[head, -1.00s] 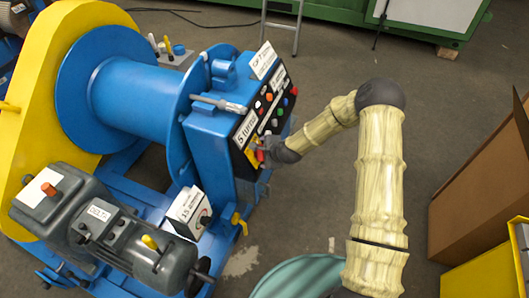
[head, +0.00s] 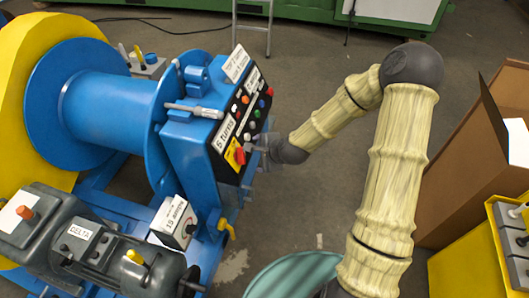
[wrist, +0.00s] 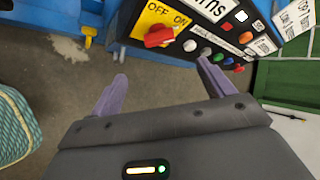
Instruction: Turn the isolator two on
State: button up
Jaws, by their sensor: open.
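The isolator is a red rotary handle (wrist: 158,36) on a yellow plate marked OFF and ON at the panel's lower end. In the head view the red handle (head: 239,155) shows low on the blue machine's black panel. I cannot tell which mark the handle points to, and I see no number on it. My gripper (wrist: 161,70) is open and empty, its two purple fingers spread on either side of the handle's line and short of it. In the head view my gripper (head: 259,146) is just right of the panel, apart from the handle.
Coloured buttons (wrist: 205,53) sit on the panel beside the isolator, close to my right finger. The blue winch drum (head: 100,105) and grey motor (head: 85,245) are at left. A cardboard box (head: 465,170) and yellow case (head: 465,265) stand at right. Open floor lies between.

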jog(key=v, duration=0.3)
jog(key=shift+s+d+r, duration=0.1)
jog(key=shift+s+r, duration=0.05)
dwell(0.4)
jog(key=s+d+r+n+g+h+p, duration=0.2)
jog(key=s+d+r+n+p, duration=0.3)
jog(key=s+r+n, duration=0.3)
jog(key=s+d+r+n+g+h+p, duration=0.2)
jog(key=s+d+r+n+p, duration=0.2)
jog(key=r, duration=0.7)
jog(key=s+d+n, duration=0.2)
jog(key=s+n, duration=0.2)
jog(key=shift+s+r+g+h+p, duration=0.3)
jog(key=shift+s+r+p, duration=0.05)
jog(key=shift+s+p, duration=0.05)
jog(key=shift+a, duration=0.1)
